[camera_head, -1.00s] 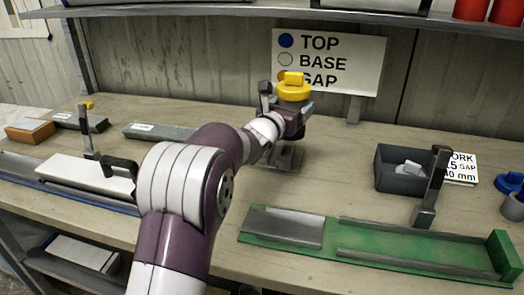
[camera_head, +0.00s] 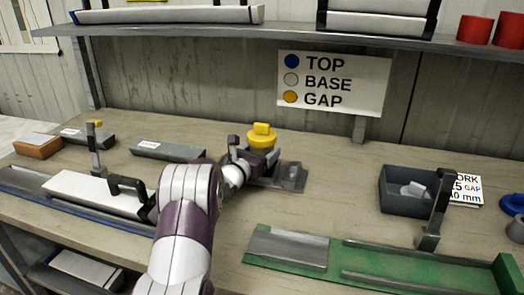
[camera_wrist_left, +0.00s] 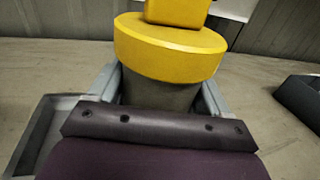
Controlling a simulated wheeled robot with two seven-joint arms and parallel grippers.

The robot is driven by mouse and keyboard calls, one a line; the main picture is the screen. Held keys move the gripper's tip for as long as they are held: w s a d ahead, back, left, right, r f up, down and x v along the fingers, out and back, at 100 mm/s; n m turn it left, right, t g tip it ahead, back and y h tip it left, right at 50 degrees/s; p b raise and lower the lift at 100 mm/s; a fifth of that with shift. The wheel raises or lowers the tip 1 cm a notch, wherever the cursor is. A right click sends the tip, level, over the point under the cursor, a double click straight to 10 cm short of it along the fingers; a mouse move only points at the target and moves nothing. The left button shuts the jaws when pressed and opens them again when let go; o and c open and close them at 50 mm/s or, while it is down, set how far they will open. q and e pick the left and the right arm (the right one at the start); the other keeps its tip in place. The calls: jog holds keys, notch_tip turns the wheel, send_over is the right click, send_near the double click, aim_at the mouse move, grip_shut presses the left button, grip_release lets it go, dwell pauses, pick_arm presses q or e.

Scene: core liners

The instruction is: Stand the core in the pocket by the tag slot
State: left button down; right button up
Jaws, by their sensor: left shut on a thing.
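The core is a short grey-brown cylinder (camera_wrist_left: 160,92) with a thick yellow cap (camera_wrist_left: 168,48) and a yellow block on top. The yellow cap also shows in the head view (camera_head: 261,138). My left gripper (camera_head: 256,156) is shut around the grey part below the cap, and the core looks upright. It is over the left part of a low grey metal holder (camera_head: 291,177) at the middle back of the bench. A grey raised-edge piece (camera_wrist_left: 45,130) shows at the lower left of the wrist view. The core's lower end and any pocket under it are hidden. My right gripper is not in view.
A green tray (camera_head: 400,268) lies at front right. A dark bin (camera_head: 405,203) with pale pieces and a white card (camera_head: 467,190) stand behind it. A white bar (camera_head: 85,190) in a blue-edged trough lies left. A TOP/BASE/GAP sign (camera_head: 334,82) hangs behind.

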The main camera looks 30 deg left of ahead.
pick_arm(q)
jog(key=shift+b, duration=0.3)
grip_release()
jog(key=shift+s+d+r+p, duration=0.1)
jog(key=shift+r+p, duration=0.1)
jog(key=shift+p, duration=0.1)
jog(key=s+b, duration=0.1)
jog(key=s, duration=1.1)
jog(key=shift+a, duration=0.2)
